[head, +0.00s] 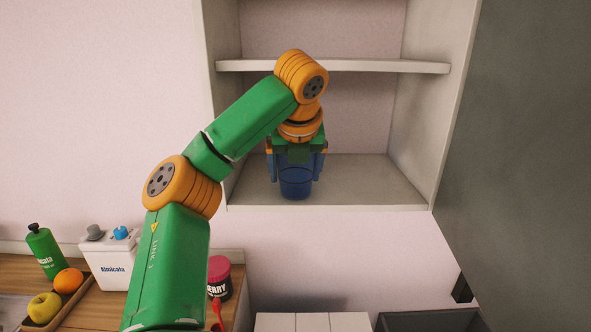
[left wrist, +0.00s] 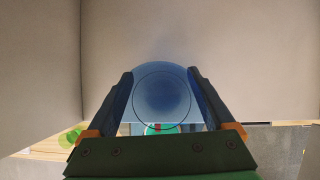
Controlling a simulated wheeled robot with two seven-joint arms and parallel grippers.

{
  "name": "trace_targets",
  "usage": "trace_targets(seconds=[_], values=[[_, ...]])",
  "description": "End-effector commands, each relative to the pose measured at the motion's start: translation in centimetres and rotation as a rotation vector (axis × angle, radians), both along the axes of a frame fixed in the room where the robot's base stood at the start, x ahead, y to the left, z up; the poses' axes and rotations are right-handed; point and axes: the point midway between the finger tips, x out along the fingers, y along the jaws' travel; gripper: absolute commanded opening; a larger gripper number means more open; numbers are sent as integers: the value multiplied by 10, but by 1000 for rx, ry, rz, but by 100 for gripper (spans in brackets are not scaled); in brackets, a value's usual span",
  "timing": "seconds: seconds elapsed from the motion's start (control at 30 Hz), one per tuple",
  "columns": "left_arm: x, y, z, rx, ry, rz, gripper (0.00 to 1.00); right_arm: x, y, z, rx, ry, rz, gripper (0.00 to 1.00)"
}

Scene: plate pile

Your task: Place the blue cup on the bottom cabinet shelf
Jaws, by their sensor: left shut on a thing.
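The blue cup (head: 296,185) is see-through and upright at the bottom compartment of the open white cabinet. My left gripper (head: 297,176) is shut on the cup, with one finger on each side of it. The cup also shows between the fingers in the left wrist view (left wrist: 161,98). The bottom cabinet shelf (head: 375,185) is a bare pale board behind and around the cup. The cup appears close to the shelf's front edge; I cannot tell whether its base touches the board. My right gripper is not in view.
An upper shelf (head: 365,66) runs just above my wrist. The cabinet's side wall (head: 430,110) bounds the right. Below left, the counter holds a white box (head: 110,262), a green bottle (head: 46,252), a fruit tray (head: 72,300) and a dark red-lidded jar (head: 219,278). The bottom shelf looks otherwise empty.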

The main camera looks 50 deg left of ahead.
Motion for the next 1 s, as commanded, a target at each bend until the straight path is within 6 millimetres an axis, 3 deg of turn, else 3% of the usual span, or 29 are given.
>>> trace_targets(seconds=[0.2,0.23,0.27,0.5,0.7,1.0], values=[[0,-1,-3,0,0,-1,33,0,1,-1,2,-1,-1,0],[0,-1,-3,0,0,-1,90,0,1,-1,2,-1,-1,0],[0,-1,-2,1,-1,-1,98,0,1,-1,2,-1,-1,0],[0,-1,-2,0,-1,-1,100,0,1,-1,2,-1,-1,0],[-4,-6,13,2,-6,0,100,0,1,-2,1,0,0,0],[-40,-57,9,7,-6,-3,100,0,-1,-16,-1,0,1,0]])
